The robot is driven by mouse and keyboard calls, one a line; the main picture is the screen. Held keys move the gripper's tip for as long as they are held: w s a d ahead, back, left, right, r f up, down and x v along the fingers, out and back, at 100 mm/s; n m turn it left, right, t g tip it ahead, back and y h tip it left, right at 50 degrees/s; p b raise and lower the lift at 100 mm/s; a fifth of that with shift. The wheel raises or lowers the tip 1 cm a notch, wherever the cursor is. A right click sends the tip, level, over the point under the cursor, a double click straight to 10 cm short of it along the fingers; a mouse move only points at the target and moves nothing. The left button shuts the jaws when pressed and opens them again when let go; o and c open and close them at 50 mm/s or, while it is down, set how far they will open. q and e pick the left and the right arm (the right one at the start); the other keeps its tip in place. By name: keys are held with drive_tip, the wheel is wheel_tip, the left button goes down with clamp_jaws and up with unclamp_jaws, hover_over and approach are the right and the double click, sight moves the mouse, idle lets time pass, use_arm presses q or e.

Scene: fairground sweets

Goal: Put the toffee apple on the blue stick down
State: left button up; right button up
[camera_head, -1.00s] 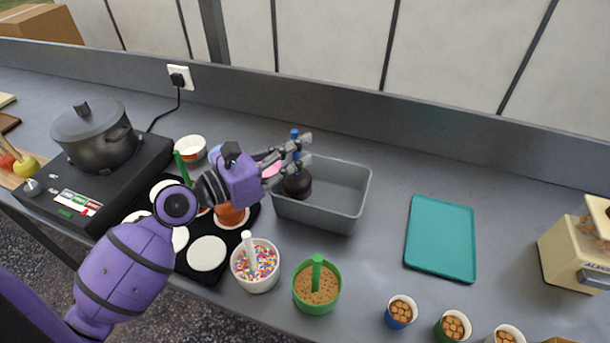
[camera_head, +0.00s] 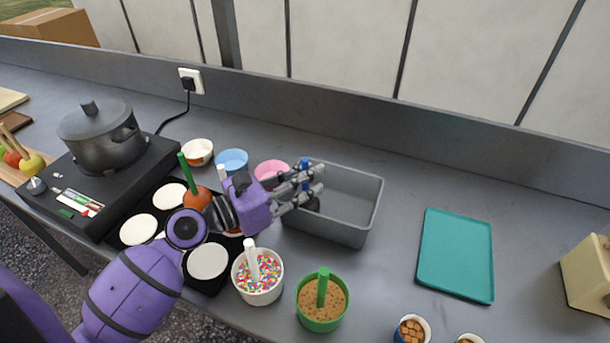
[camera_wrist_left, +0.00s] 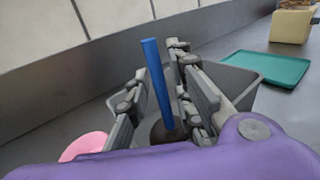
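The toffee apple (camera_wrist_left: 160,132) is dark brown, with its blue stick (camera_wrist_left: 157,85) pointing up almost upright. In the head view it is at the left end of the grey bin (camera_head: 372,215), mostly hidden behind my fingers, and the stick's top (camera_head: 306,164) shows between them. Whether the apple touches the bin floor is hidden. My left gripper (camera_head: 319,179) is over the bin's left end. In the left wrist view its fingers stand on either side of the stick with gaps showing, so it looks open. My right gripper is not in view.
An orange toffee apple on a green stick (camera_head: 197,198) stands on the black tray (camera_head: 213,283) beside my left wrist. A sprinkles tub (camera_head: 257,282) and a green tub (camera_head: 321,305) stand in front. A teal tray (camera_head: 456,255) lies right of the bin, with clear counter between.

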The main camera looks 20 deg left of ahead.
use_arm(q)
drive_tip(key=shift+s+a+r, duration=0.1)
drive_tip(key=shift+s+r, duration=0.05)
drive_tip(key=shift+r, duration=0.1)
drive_tip(key=b+v, duration=0.2)
drive_tip(key=v, duration=0.9)
drive_tip(key=shift+s+a+b, duration=0.2)
drive_tip(key=shift+s+b, duration=0.05)
drive_tip(key=shift+b, duration=0.05)
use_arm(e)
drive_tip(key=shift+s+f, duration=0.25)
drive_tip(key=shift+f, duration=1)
